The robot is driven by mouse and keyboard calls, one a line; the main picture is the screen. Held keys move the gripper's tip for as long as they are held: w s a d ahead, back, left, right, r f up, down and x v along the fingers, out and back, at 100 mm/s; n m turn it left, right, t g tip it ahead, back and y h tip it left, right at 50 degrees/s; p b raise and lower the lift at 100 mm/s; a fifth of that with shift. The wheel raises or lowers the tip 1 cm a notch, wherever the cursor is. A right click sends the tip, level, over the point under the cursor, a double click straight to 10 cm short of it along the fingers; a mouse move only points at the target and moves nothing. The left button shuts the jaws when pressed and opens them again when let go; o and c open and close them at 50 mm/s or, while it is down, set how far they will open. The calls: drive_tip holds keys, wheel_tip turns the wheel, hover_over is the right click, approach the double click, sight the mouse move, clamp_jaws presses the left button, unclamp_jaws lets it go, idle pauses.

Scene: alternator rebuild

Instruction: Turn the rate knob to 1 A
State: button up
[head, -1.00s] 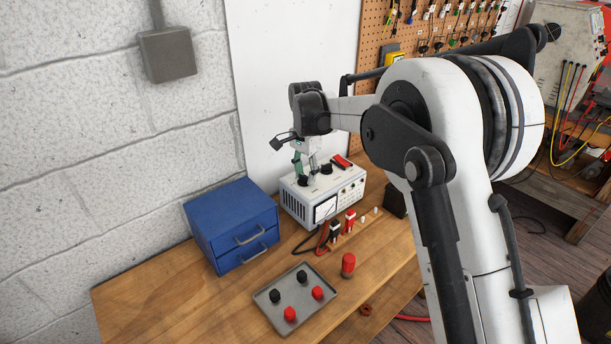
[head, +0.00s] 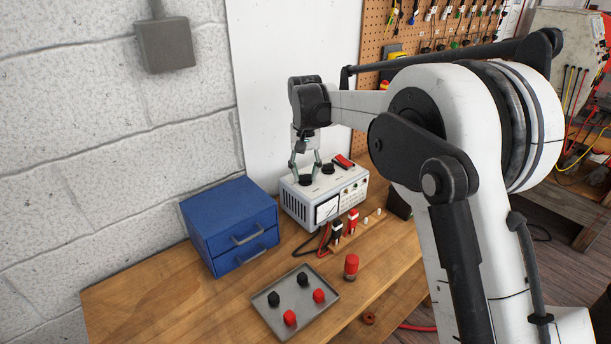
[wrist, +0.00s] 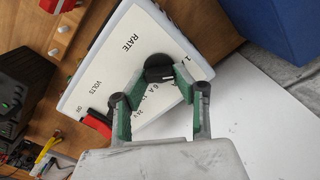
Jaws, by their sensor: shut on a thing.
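The rate knob (wrist: 158,67) is a round black knob on the white top of the charger, near the printed word RATE. It also shows in the head view (head: 305,181) as the left of two dark knobs on the charger (head: 296,206). My gripper (wrist: 156,74) has its green-padded fingers on either side of the knob and is shut on it. In the head view my gripper (head: 305,174) points down onto the charger top. A pale mark shows on the knob, but which printed value it points to is unclear.
A red rocker switch (head: 344,161) is on the charger top beside the second knob (head: 328,168). A blue drawer box (head: 230,225) stands left of the charger. A grey tray (head: 300,325) with red and black caps lies in front. A red cylinder (head: 351,266) stands nearby.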

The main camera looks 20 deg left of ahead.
drive_tip(key=shift+n, duration=0.5)
idle(0.3)
drive_tip(key=o, duration=1.1)
drive_tip(key=shift+o, duration=0.2)
wheel_tip(320, 180, up, 12)
